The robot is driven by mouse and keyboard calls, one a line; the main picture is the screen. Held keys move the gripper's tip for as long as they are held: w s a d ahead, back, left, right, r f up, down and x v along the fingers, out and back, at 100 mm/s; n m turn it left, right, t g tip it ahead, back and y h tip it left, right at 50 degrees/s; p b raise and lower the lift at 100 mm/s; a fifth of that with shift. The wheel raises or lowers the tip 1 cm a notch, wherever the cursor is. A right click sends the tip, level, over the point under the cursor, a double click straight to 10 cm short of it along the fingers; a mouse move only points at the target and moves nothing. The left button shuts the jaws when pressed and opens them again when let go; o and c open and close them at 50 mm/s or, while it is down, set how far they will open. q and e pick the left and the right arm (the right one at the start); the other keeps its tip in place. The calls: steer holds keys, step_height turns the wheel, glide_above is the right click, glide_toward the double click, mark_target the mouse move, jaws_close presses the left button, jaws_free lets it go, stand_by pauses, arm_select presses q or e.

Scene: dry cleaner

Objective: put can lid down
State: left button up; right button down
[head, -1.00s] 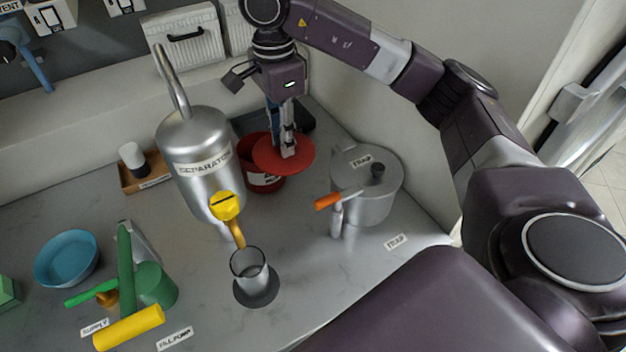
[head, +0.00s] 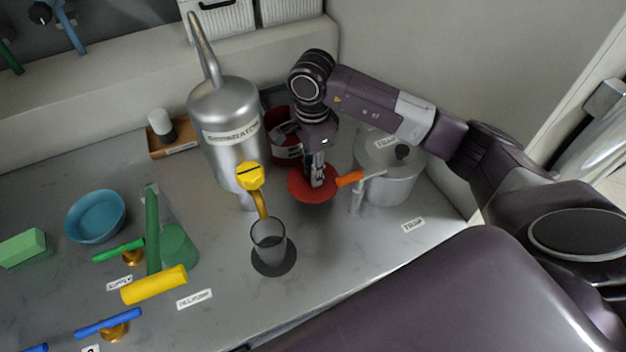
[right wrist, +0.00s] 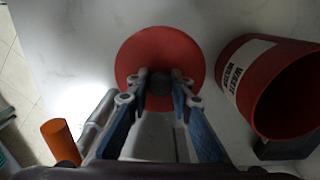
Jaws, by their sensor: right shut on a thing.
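The red can lid (head: 311,187) is a round disc in the head view, between the separator and the trap pot. My right gripper (head: 317,181) is shut on the lid's dark knob, and the right wrist view shows the fingers (right wrist: 160,84) around it. The lid (right wrist: 160,50) is at or just above the grey counter; I cannot tell if it touches. The red waste can (head: 284,140) stands behind it, and its open mouth shows in the right wrist view (right wrist: 292,95). My left gripper is not in view.
The steel separator (head: 232,150) with a yellow tap stands left of the lid. A glass (head: 268,240) is below that tap. The trap pot (head: 390,180) with its orange-handled valve (head: 349,179) is close on the right. Counter in front of the lid is clear.

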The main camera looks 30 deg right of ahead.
step_height(320, 180, down, 4)
steer(key=shift+f+p, duration=0.25)
steer(key=shift+p, duration=0.1)
steer(key=shift+f, duration=0.3)
steer(key=c, duration=1.7)
jaws_free()
steer(key=shift+c, duration=0.2)
steer(key=shift+r, duration=0.2)
steer(key=shift+w+r, duration=0.1)
steer(key=shift+r, duration=0.2)
step_height(320, 180, up, 11)
steer(key=shift+r+b, duration=0.15)
steer(key=shift+b, duration=1.1)
steer(key=shift+r, duration=0.1)
